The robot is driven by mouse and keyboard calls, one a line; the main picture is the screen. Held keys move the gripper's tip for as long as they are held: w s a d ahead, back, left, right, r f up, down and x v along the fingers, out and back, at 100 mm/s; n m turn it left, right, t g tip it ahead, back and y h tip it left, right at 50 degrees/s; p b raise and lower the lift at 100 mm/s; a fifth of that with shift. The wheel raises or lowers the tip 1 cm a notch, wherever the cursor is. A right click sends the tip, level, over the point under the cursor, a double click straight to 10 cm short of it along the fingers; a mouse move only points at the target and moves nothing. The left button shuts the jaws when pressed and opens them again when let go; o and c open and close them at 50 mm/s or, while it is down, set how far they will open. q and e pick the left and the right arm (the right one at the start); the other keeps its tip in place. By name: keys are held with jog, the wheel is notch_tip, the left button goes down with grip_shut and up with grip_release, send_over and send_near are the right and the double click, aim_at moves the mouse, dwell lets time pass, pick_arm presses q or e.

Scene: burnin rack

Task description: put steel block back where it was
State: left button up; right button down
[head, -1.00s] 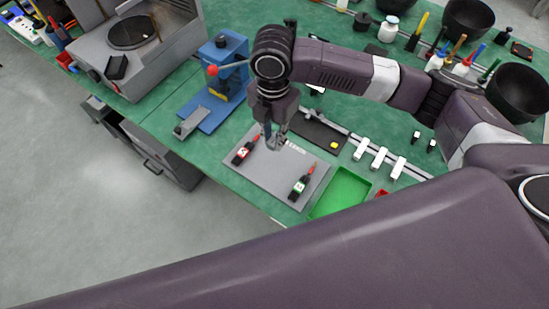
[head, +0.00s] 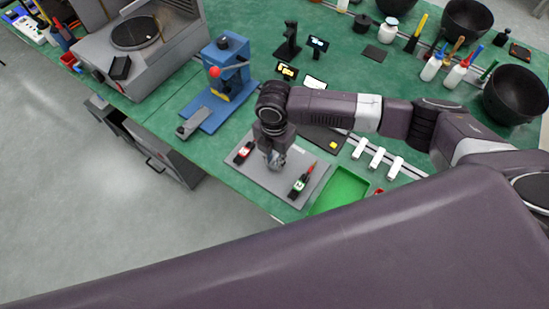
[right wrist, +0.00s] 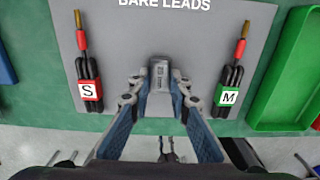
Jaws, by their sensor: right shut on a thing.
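The steel block (right wrist: 159,73) is a small grey piece between my right gripper's fingertips in the right wrist view. My right gripper (head: 277,164) is shut on it, over the middle of the grey plate (head: 258,178). The block is between a red clip marked S (right wrist: 88,91) and a green clip marked M (right wrist: 229,95). I cannot tell whether the block touches the plate. In the head view the gripper largely hides it. My left gripper is not in view.
A green tray (head: 340,191) lies right of the plate, with white pieces (head: 377,157) behind it. A blue press (head: 222,80) stands at the back left. The plate's front end is near the table edge.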

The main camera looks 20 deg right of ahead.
aim_at(274, 162)
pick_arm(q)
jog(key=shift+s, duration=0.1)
pick_arm(e)
jog(key=shift+f, duration=0.1)
jog(key=c, duration=2.2)
grip_release()
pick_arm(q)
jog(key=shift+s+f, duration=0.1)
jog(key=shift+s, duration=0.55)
pick_arm(e)
jog(key=o, duration=0.4)
